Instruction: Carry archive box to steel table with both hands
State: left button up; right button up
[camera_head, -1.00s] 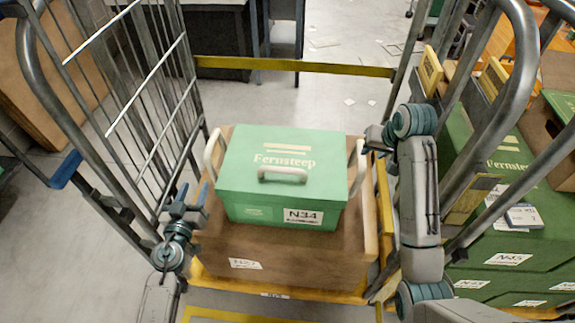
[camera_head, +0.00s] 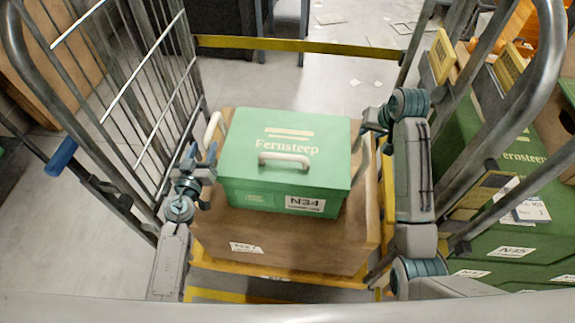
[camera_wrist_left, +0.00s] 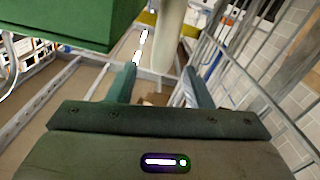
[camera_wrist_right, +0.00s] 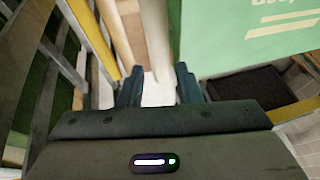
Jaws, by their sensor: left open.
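The green archive box (camera_head: 285,160), labelled N34, has a pale handle on its lid and a pale handle (camera_head: 213,130) at its left side. It sits on a larger brown box (camera_head: 300,248) inside a roll cage. My left gripper (camera_head: 208,160) is open beside the box's left side. In the left wrist view the left handle (camera_wrist_left: 168,40) stands ahead of the open fingers (camera_wrist_left: 160,85). My right gripper (camera_head: 368,122) is at the box's right side. In the right wrist view its fingers (camera_wrist_right: 159,85) are close on both sides of the right handle (camera_wrist_right: 156,40).
The cage's wire side (camera_head: 150,90) rises close to my left arm. A yellow bar (camera_head: 300,44) crosses the far side. Green crates (camera_head: 510,240) and another cage frame stand at the right. Open floor lies beyond the yellow bar.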

aim_at(368, 135)
pick_arm(q)
jog(key=w, duration=0.6)
jog(key=shift+d, duration=0.4)
pick_arm(e)
jog(key=x, duration=0.6)
pick_arm(q)
jog(key=c, duration=0.6)
pick_arm(e)
jog(key=c, duration=0.6)
pick_arm(q)
grip_shut()
pick_arm(e)
grip_shut()
pick_arm(q)
jog(key=shift+r, duration=0.1)
pick_arm(e)
jog(key=shift+r, duration=0.1)
